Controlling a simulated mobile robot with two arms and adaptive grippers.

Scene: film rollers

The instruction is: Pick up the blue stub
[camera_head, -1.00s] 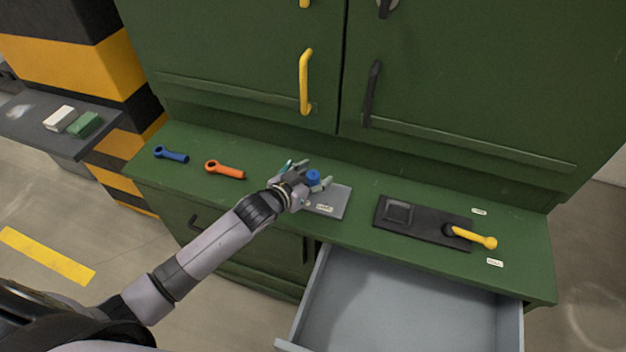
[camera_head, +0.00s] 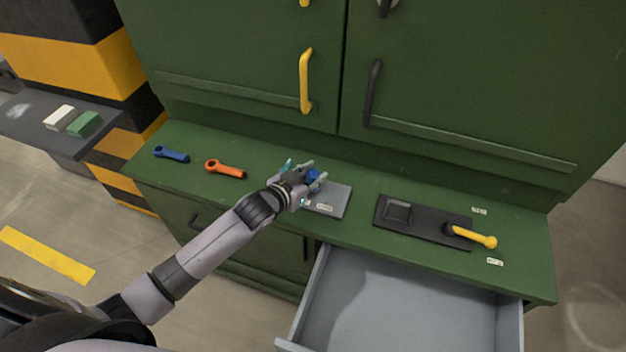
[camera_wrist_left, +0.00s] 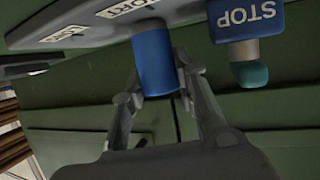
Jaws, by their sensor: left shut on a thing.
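The blue stub (camera_head: 313,175) is a short blue cylinder at the grey plate (camera_head: 334,203) on the green counter. My left gripper (camera_head: 317,174) is shut on it, and its fingers partly hide it in the head view. In the left wrist view the stub (camera_wrist_left: 154,60) sits between the two fingers, with its far end against or very close to the labelled plate (camera_wrist_left: 95,25). I cannot tell whether the stub is clear of the plate. My right gripper is not in view.
A blue block marked STOP (camera_wrist_left: 246,18) with a teal-tipped post (camera_wrist_left: 250,72) is close beside the fingers. Orange (camera_head: 225,169) and blue (camera_head: 171,154) handles lie to the left. A black plate (camera_head: 420,222) with a yellow lever (camera_head: 475,238) is right. An open drawer (camera_head: 400,300) juts out below.

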